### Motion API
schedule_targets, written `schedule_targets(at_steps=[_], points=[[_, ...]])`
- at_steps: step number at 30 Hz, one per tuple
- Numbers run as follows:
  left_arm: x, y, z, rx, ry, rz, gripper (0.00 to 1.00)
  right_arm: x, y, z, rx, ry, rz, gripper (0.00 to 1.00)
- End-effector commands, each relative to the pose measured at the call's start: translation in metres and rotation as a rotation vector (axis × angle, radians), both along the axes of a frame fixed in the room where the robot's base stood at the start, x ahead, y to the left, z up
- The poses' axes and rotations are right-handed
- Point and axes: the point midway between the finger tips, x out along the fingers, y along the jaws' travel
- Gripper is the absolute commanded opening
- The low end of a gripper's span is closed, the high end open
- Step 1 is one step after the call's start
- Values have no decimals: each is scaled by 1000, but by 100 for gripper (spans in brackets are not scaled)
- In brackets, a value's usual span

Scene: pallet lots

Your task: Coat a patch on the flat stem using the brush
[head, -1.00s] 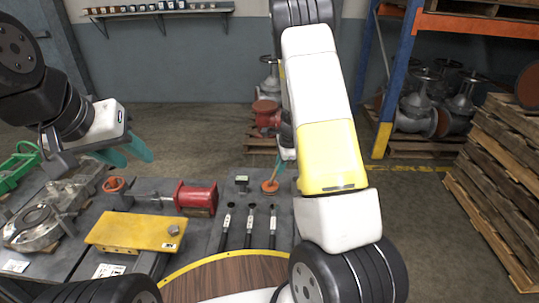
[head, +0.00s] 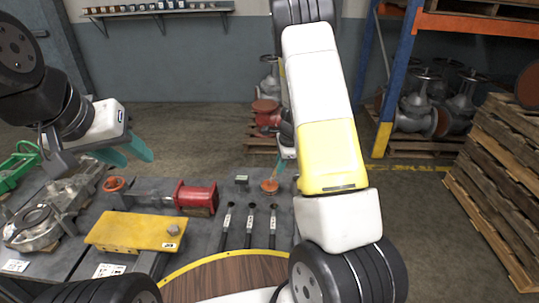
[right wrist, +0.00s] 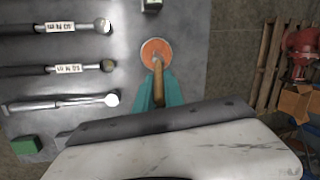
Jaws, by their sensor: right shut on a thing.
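A brown-handled brush (right wrist: 158,70) stands at a round orange thing (right wrist: 157,50), perhaps a tin of coating. My right gripper (right wrist: 157,92) is shut on the handle between its teal fingers. The brush's lower end is not clear. The orange round also shows in the head view (head: 270,186), beside my right arm, near the table's back edge. A red body (head: 197,197) with a grey stem (head: 152,195) and an orange handwheel (head: 114,184) lies on the table; I take this rod as the stem. My left gripper (head: 125,155) is open and empty, above the table's far left edge.
Several dark-handled wrenches (head: 249,225) lie left of my right arm. A yellow box (head: 136,232) lies in front of the stem. A grey metal casting (head: 35,228) sits at the left. A small green block (head: 241,180) is near the orange round. Stacked pallets (head: 500,190) stand at the right.

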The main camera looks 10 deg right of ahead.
Motion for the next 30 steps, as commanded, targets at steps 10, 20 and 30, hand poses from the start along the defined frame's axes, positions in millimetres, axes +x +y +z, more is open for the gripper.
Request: schedule_targets(at_steps=[10,20,30], points=[[0,0,0,0,0,0,36,1,0,30,1,-3,1,0],[0,0,0,0,0,0,36,1,0,57,0,-4,2,0],[0,0,0,0,0,0,36,1,0,65,1,-2,0,0]])
